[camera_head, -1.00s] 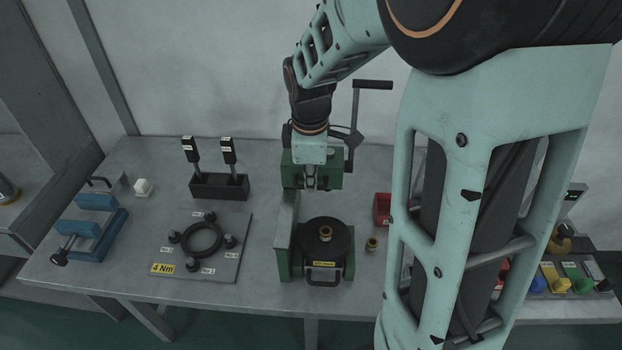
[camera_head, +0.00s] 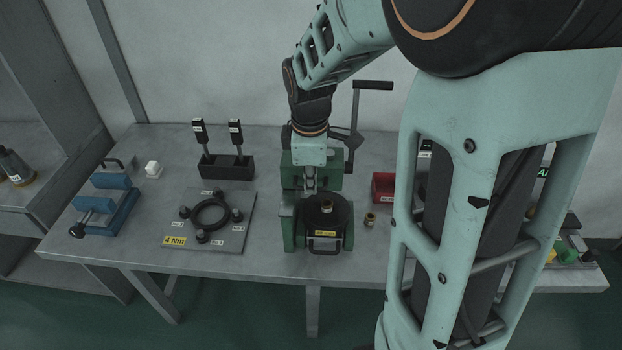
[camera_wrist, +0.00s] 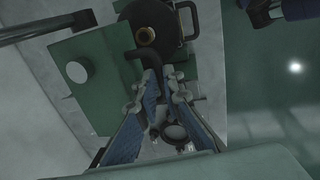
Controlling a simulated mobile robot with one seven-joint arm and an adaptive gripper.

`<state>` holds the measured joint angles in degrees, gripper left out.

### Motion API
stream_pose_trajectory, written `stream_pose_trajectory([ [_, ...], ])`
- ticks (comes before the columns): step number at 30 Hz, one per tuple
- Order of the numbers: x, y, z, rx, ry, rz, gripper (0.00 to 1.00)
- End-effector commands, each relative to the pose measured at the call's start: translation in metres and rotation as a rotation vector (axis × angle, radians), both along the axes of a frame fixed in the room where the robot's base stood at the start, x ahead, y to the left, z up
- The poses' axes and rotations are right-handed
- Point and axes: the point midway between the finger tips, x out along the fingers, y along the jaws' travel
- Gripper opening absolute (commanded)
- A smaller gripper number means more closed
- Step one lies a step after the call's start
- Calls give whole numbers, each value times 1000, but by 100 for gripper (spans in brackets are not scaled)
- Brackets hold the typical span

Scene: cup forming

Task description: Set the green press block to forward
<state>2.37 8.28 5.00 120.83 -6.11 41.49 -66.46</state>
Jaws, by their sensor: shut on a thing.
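The green press block (camera_head: 330,182) stands at the middle of the bench, largely behind my gripper. In the wrist view, a green slab (camera_wrist: 110,92) with a pale round spot lies left of the fingers. A black round plate (camera_head: 338,212) with a brass cup (camera_head: 327,206) on it sits in front of the block. The plate also shows at the top of the wrist view (camera_wrist: 170,20). My gripper (camera_head: 311,188) points down at the press; its fingertips (camera_wrist: 160,75) are closed on a dark, curved handle-like part (camera_wrist: 152,60), mostly hidden between them.
A crank handle (camera_head: 372,86) rises behind the press. A red bin (camera_head: 384,187) and a small brass piece (camera_head: 370,219) are to its right. A grey plate with a black ring (camera_head: 210,215), a tool holder (camera_head: 226,166) and a blue vise (camera_head: 108,208) are to its left.

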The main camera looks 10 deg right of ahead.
Motion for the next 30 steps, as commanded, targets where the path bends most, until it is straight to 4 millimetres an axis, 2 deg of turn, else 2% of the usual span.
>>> stream_pose_trajectory([
  [3, -22, 8, 0, 1, 3, 2, 0],
  [7, -31, 11, 0, 2, 2, 0, 0],
  [14, -31, 10, -2, 1, 5, 0, 25],
  [23, -31, 10, 0, 1, 5, 0, 26],
  [30, -33, 11, 17, 1, 4, 0, 26],
])
